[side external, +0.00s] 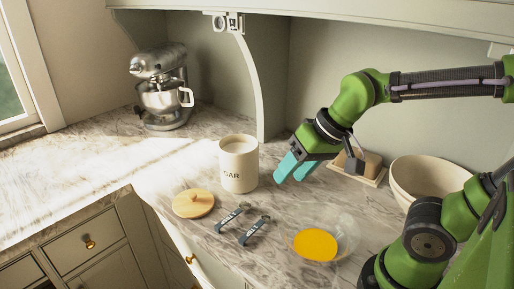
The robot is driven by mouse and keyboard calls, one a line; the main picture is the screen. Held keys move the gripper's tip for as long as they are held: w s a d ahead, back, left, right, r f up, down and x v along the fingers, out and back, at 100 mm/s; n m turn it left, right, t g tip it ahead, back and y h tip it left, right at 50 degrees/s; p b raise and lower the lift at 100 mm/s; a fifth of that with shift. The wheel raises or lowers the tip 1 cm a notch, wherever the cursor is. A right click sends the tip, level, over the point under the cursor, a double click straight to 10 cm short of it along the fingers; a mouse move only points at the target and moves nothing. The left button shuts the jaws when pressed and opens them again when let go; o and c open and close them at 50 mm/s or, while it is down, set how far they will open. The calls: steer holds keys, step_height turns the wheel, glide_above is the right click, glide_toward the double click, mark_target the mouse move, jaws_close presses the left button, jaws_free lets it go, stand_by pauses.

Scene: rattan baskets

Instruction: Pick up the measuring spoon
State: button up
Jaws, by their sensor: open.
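Two dark measuring spoons lie side by side on the marble counter in the side external view. One measuring spoon (231,218) is nearer the wooden lid, and the other measuring spoon (253,232) lies just right of it. Both have small printed labels that I cannot read. My gripper (289,174) has teal fingers and is open and empty. It hangs above the counter, to the right of the sugar canister and farther back than the spoons, apart from them.
A white sugar canister (238,167) and a round wooden lid (193,204) stand near the spoons. A clear bowl with orange-yellow contents (315,244) is to their right. A butter dish (362,166), cream bowls (425,178) and a stand mixer (162,90) are farther back. The counter's front edge is close to the spoons.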

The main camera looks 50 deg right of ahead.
steer(key=w+a+f+m+g+h, duration=0.1)
steer(key=w+a+f+m+g, duration=0.1)
steer(key=w+f+m+g, duration=0.3)
steer(key=m+h, duration=0.1)
steer(key=m, duration=0.8)
glide_above(250, 233)
step_height(250, 233, down, 11)
steer(key=shift+a+f, duration=0.1)
steer(key=shift+f, duration=3)
steer(key=shift+w, duration=0.1)
steer(key=shift+c, duration=0.5)
jaws_close()
